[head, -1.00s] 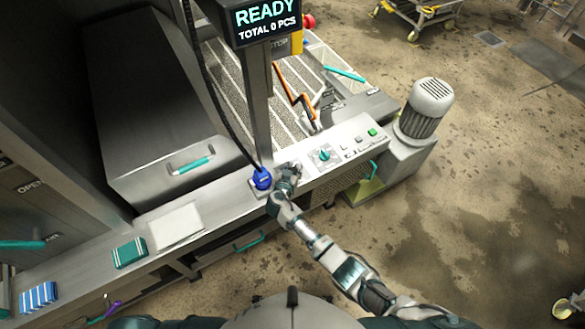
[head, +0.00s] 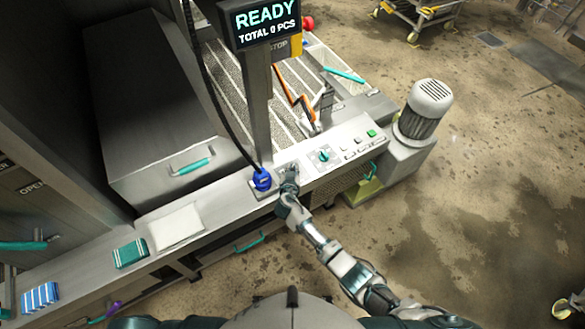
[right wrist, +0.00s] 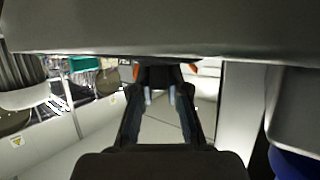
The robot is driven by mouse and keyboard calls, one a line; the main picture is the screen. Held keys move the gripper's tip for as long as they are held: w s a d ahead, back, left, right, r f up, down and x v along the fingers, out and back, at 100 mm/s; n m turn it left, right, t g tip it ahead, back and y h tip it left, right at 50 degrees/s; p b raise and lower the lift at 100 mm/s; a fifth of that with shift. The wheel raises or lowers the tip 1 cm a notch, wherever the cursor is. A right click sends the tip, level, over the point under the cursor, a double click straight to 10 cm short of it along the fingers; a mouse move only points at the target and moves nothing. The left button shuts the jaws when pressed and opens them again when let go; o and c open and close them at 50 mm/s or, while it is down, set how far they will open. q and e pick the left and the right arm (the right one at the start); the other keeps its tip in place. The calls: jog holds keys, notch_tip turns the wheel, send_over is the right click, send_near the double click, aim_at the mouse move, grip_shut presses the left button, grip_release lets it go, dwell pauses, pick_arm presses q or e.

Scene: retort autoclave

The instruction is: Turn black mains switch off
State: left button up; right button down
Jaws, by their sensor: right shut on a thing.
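My right gripper (head: 290,170) is over the left end of the sloping control panel, just right of a blue plug (head: 262,180). In the right wrist view its two dark fingers (right wrist: 160,100) reach forward, with a small dark block, the black mains switch (right wrist: 160,74), between their tips. The gripper is shut on this switch. In the head view the hand covers the switch, so its turned position cannot be told. My left gripper is not in view.
A teal rotary knob (head: 324,155) and a green button (head: 371,133) sit further right on the panel. A display (head: 265,22) stands on a post behind the plug. A grey motor (head: 425,108) is at the right end. A white cloth (head: 176,226) lies left.

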jog(key=shift+s+f+n+y+p, duration=0.15)
jog(key=shift+n+y+p, duration=0.4)
jog(key=shift+n+y, duration=0.45)
jog(key=n+y+p, duration=0.2)
jog(key=n+g+y+p, duration=0.1)
jog(key=n+y+p, duration=0.1)
jog(key=y, duration=0.1)
jog(key=shift+d+r+g, duration=0.15)
jog(key=shift+r+g, duration=0.05)
jog(key=shift+g, duration=0.1)
jog(key=shift+d+f+n+g+y+p, duration=0.1)
jog(key=shift+n+g+y+p, duration=0.45)
jog(key=shift+n+y, duration=0.55)
jog(key=shift+w+f+n+g+y+b, duration=0.1)
jog(key=shift+w+n+g+y+b, duration=0.2)
jog(key=shift+n+g+y, duration=0.45)
jog(key=n+g+y+b, duration=0.1)
jog(key=b, duration=0.1)
jog(key=n+g+y+b, duration=0.1)
jog(key=n+g+b, duration=0.1)
jog(key=n+g+y+b, duration=0.1)
jog(key=n+b, duration=0.1)
jog(key=shift+s+f+b, duration=0.15)
jog(key=shift+f+b, duration=0.1)
jog(key=shift+b, duration=0.05)
jog(key=shift+s+r+n+g+y+b, duration=0.15)
jog(key=shift+n+g+y+b, duration=0.2)
jog(key=shift+n+g+b, duration=0.55)
